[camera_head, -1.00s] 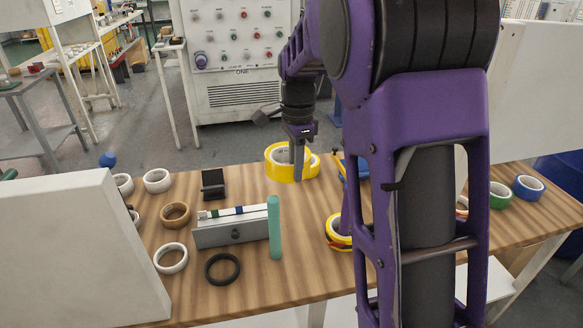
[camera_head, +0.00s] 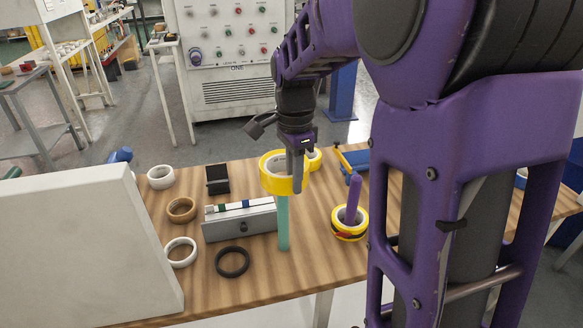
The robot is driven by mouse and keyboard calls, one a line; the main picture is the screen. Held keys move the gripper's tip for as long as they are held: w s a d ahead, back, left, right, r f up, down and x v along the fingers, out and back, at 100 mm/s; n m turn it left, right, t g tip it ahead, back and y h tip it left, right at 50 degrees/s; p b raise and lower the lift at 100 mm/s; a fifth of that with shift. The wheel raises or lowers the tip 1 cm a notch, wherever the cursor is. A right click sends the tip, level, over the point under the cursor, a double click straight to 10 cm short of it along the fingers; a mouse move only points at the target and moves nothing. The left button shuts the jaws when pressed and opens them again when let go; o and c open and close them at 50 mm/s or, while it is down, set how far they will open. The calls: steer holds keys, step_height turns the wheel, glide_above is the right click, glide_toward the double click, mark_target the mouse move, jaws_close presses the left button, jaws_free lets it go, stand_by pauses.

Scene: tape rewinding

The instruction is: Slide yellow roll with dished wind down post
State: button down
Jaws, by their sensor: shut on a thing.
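A yellow roll of tape (camera_head: 270,178) is in my gripper (camera_head: 296,178), raised above the table. My gripper is shut on its right side, with a finger down over the roll. The upright teal post (camera_head: 284,225) shows directly below the roll. The post's top is hidden at the roll's lower edge, so I cannot tell whether the roll is around the post or just above or in front of it. The dished wind cannot be made out. Another yellow roll (camera_head: 315,158) is behind my gripper, partly hidden.
A purple post (camera_head: 355,190) stands at the right with yellow rolls (camera_head: 345,229) around its base. A grey block (camera_head: 240,225) is left of the teal post. A black ring (camera_head: 232,262) and white and brown rolls lie on the wooden table (camera_head: 300,280). A white panel (camera_head: 80,250) blocks the left.

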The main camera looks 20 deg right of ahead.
step_height(320, 180, down, 12)
steer(key=b, duration=0.6)
steer(key=shift+r+b, duration=0.2)
steer(key=shift+b, duration=0.2)
steer(key=c, duration=0.7)
jaws_free()
step_height(320, 180, up, 18)
steer(key=p, duration=0.3)
steer(key=shift+f, duration=0.25)
